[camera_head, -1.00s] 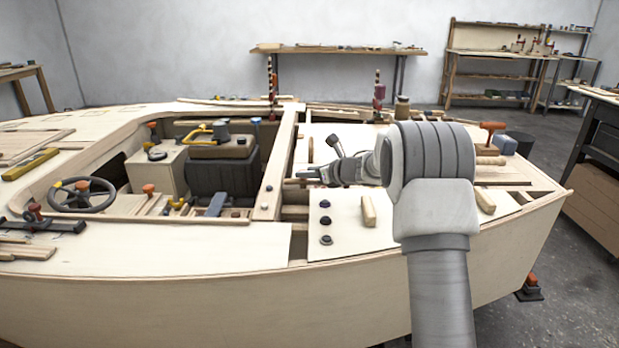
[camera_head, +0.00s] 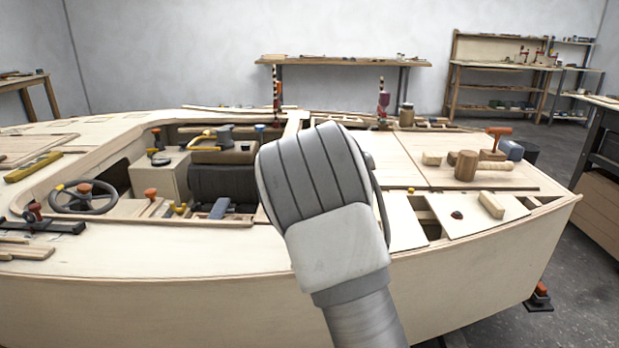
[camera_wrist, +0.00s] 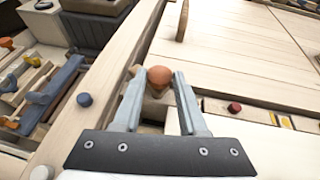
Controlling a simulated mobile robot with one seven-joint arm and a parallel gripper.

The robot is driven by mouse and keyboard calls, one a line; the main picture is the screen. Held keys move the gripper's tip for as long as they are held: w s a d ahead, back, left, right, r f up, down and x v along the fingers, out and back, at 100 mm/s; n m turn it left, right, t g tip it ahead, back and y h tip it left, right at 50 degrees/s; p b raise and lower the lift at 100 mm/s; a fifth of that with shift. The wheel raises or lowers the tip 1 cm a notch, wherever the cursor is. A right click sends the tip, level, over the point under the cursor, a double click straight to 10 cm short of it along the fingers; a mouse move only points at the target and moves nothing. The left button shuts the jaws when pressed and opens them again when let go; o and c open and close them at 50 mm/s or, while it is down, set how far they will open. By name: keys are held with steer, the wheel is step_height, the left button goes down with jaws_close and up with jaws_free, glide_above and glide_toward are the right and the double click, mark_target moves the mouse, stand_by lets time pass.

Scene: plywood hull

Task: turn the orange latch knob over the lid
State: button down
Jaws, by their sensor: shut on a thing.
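The knob's base is partly hidden between the fingers. In the head view my arm hides the gripper and the knob.
A mallet (camera_head: 466,165) lies on the right deck, near a wood block (camera_head: 491,206). Open gaps show in the deck beside my arm. Left of the beam is the open cockpit with a steering wheel (camera_head: 84,197). A dark blue knob (camera_wrist: 84,99) stands near my left finger.

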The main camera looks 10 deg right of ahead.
steer(key=m+g+h+p, duration=0.2)
steer(key=m+h+p, duration=0.1)
steer(key=p, duration=0.1)
steer(key=w+a+m+g+h+p, duration=0.1)
steer(key=m+g+h+p, duration=0.1)
steer(key=m+h+p, duration=0.2)
steer(key=a+m+g+h+p, duration=0.1)
steer(key=m+g+h+p, duration=0.1)
steer(key=m+h+p, duration=0.1)
steer(key=shift+w+r+m+h+p, duration=0.15)
steer(key=shift+m+h+p, duration=0.15)
steer(key=shift+m+p, duration=0.4)
steer(key=shift+f+m+g+h+p, duration=0.2)
steer(key=shift+m+g+h+p, duration=0.15)
steer(key=shift+g+p, duration=0.4)
steer(key=shift+c, duration=2.2)
jaws_free()
steer(key=shift+a, duration=0.1)
